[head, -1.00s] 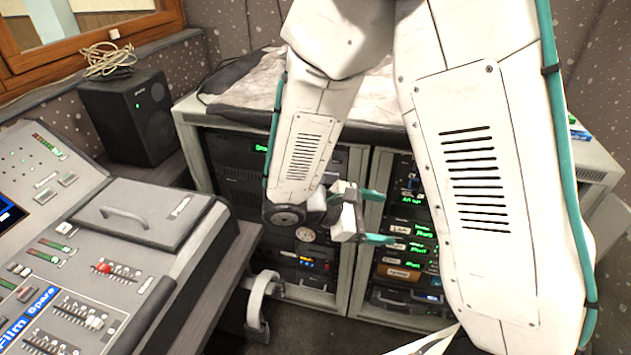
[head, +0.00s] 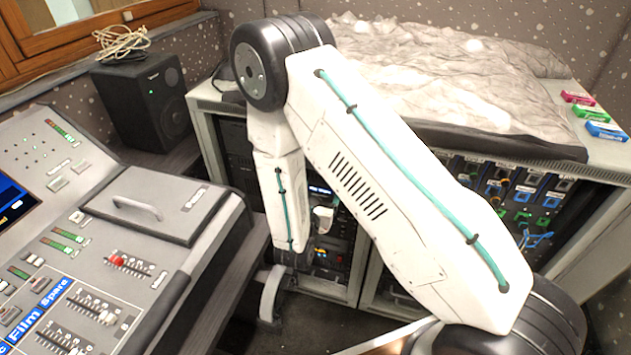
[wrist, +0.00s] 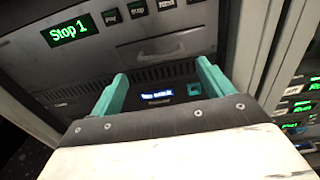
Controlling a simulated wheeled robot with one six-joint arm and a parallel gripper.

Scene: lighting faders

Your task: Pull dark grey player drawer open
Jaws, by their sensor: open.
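In the wrist view, the dark grey player (wrist: 85,60) fills the upper part, with a green "Stop 1" display and small buttons. A drawer front with a slim grey handle (wrist: 150,50) sits below the buttons. My gripper (wrist: 161,72) is open, its two teal fingers pointing at the player front. The fingers are empty, apart, and appear just below the handle in the picture. Whether they touch the front I cannot tell. In the head view my arm hides most of the player and the gripper's fingers.
A lower unit with a blue-lit display (wrist: 157,93) shows between the fingers. The rack's grey side frame (wrist: 262,45) stands to the right, with another rack beyond. In the head view, a mixing desk (head: 130,260) and a black speaker (head: 145,105) stand at left.

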